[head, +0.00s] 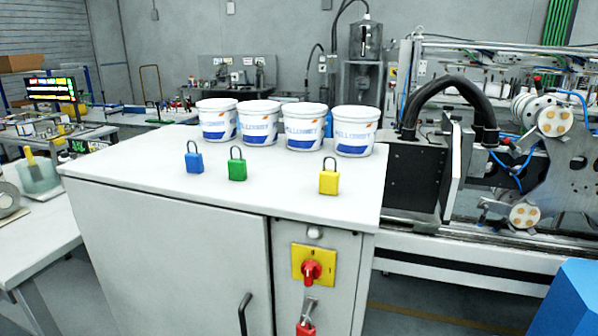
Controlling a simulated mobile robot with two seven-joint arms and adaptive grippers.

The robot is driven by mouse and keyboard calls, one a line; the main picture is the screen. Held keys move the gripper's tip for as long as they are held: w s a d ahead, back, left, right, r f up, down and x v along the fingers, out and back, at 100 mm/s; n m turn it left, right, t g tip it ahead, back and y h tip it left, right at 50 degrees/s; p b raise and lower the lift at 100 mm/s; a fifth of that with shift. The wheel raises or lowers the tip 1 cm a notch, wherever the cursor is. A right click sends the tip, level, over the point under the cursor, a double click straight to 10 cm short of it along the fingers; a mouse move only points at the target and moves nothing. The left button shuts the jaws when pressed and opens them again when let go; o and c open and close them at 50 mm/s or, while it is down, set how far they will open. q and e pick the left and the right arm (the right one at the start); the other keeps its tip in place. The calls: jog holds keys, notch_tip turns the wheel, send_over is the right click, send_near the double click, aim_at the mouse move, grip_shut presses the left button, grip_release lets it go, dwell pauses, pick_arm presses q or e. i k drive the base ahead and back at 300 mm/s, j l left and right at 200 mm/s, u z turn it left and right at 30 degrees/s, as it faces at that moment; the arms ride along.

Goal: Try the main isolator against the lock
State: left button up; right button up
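The main isolator (311,268) is a red rotary handle on a yellow square plate, on the narrow front panel of the grey cabinet (180,250). Its grip looks to point roughly downward. Just below it hangs a red padlock (305,329), cut off by the picture's bottom edge. A grey metal shackle or hasp (310,304) shows between padlock and handle; I cannot tell exactly how they are joined. Neither of my grippers is in view.
On the cabinet top stand blue (194,162), green (237,169) and yellow (328,182) padlocks, with several white tubs (355,138) behind. A black door handle (244,314) is left of the isolator. A blue block (574,300) is at lower right. Space before the isolator looks clear.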

aim_at(311, 270)
jog(key=k+l+u, duration=0.15)
jog(key=k, duration=0.25)
jog(key=k+l+u, duration=0.1)
jog(key=k, duration=0.35)
jog(key=k+l+u, duration=0.15)
jog(key=k, duration=0.25)
jog(key=l, duration=0.1)
